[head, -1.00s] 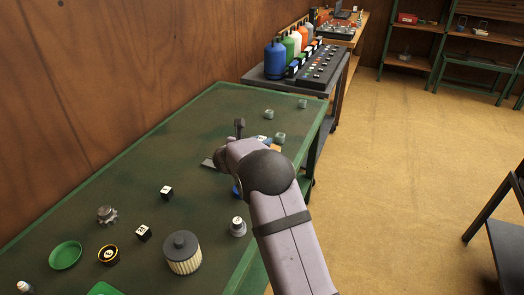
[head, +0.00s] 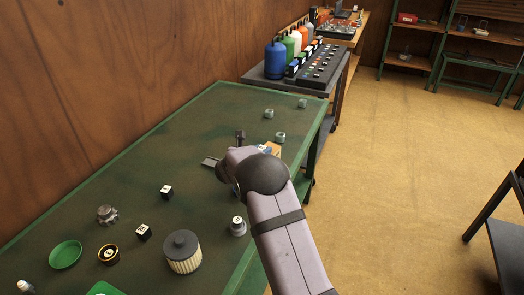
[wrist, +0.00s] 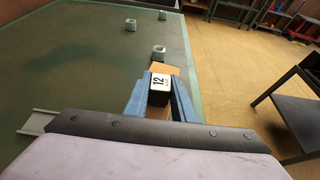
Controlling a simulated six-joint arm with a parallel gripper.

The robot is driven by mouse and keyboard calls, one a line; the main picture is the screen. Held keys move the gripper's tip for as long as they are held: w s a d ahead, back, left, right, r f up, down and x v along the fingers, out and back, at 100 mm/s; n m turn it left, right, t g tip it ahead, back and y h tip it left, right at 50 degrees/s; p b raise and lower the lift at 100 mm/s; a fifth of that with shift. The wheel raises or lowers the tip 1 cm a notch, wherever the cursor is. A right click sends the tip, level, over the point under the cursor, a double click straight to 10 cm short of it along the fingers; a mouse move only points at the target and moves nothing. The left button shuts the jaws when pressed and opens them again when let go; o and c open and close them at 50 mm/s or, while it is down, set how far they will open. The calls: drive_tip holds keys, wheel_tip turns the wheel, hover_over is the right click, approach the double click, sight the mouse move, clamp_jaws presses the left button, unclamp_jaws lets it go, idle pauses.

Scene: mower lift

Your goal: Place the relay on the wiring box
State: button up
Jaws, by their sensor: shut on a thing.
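The relay (wrist: 159,82) is a small black cube with a white face marked 12. In the wrist view it sits between the two blue fingers of my gripper (wrist: 160,92), which is shut on it. The wiring box appears to be the orange-tan block (wrist: 164,69), which shows just beyond the relay and between the fingers below it. In the head view the relay (head: 264,149) shows past my wrist beside the orange block (head: 273,148), near the table's right edge. I cannot tell whether the relay touches the block. My wrist hides part of both.
The green table (head: 215,110) holds two black-and-white cubes (head: 166,191) (head: 144,232), a ribbed filter (head: 183,252), a gear (head: 107,214), a green dish (head: 65,254) and small pale blocks (head: 279,137). A flat grey piece (wrist: 38,122) lies left of my gripper. The table's far left is clear.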

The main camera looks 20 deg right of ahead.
drive_tip(key=o, duration=1.1)
drive_tip(key=shift+c, duration=0.2)
drive_tip(key=shift+r, duration=0.1)
drive_tip(key=b+v, duration=0.1)
drive_tip(key=v, duration=1.1)
drive_tip(key=s+d+f+m+g+y, duration=0.1)
drive_tip(key=s+f+m+g, duration=0.2)
drive_tip(key=s+m, duration=0.45)
drive_tip(key=s+d+f+m+g+y, duration=0.25)
drive_tip(key=s+m+g, duration=0.2)
drive_tip(key=s, duration=0.65)
drive_tip(key=s+a+f+m+g+y, duration=0.1)
drive_tip(key=s+a+f+m+y, duration=0.1)
drive_tip(key=s+a+m, duration=0.3)
drive_tip(key=s+a+f+m+g+y, duration=0.1)
drive_tip(key=s+a+f+m+y, duration=0.2)
drive_tip(key=s+a+m, duration=0.3)
drive_tip(key=s+m+y, duration=0.1)
drive_tip(key=s+m, duration=0.3)
drive_tip(key=s, duration=0.2)
drive_tip(key=shift+s+a+f, duration=0.2)
drive_tip(key=shift+a, duration=0.05)
